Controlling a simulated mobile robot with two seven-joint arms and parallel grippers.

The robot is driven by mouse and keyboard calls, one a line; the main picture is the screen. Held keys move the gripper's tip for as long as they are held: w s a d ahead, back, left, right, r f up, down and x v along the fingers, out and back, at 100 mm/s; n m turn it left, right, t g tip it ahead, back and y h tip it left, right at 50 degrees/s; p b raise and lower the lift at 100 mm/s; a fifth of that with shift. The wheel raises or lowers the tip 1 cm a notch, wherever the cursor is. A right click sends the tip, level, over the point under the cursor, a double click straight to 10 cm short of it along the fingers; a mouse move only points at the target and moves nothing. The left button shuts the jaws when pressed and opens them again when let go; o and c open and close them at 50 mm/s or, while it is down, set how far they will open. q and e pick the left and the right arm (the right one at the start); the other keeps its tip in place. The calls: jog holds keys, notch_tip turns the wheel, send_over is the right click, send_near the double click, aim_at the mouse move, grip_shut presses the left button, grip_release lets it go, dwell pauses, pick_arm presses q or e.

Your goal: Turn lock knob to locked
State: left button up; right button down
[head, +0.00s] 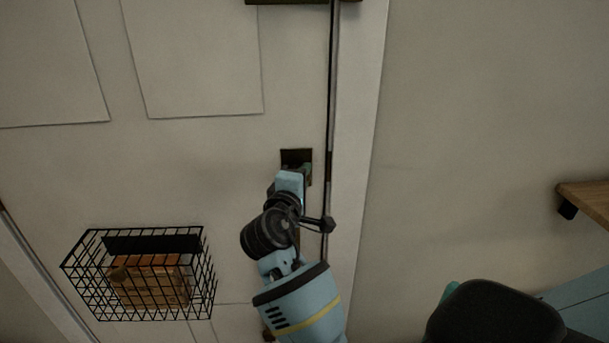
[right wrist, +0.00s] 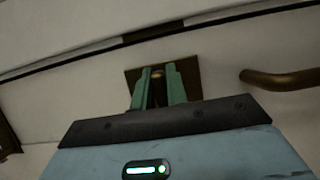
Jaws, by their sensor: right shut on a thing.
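The lock's dark square plate (head: 296,156) is on the white door near its right edge in the head view. In the right wrist view the brassy plate (right wrist: 134,80) sits behind my fingers. The small lock knob (right wrist: 158,74) shows between the two green fingers and is mostly hidden. My right gripper (right wrist: 160,78) is shut on the knob, and in the head view it (head: 304,172) covers the lower part of the plate. I cannot tell whether the knob stands at locked. My left gripper is not in view.
A brass handle (right wrist: 282,78) is close beside the lock in the right wrist view. A black wire basket (head: 205,270) with a brown thing inside is on the door at lower left. A wooden top (head: 588,202) juts in at the right. The wall between is bare.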

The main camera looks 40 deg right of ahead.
dwell(0.3)
jog(key=c, duration=1.4)
grip_release()
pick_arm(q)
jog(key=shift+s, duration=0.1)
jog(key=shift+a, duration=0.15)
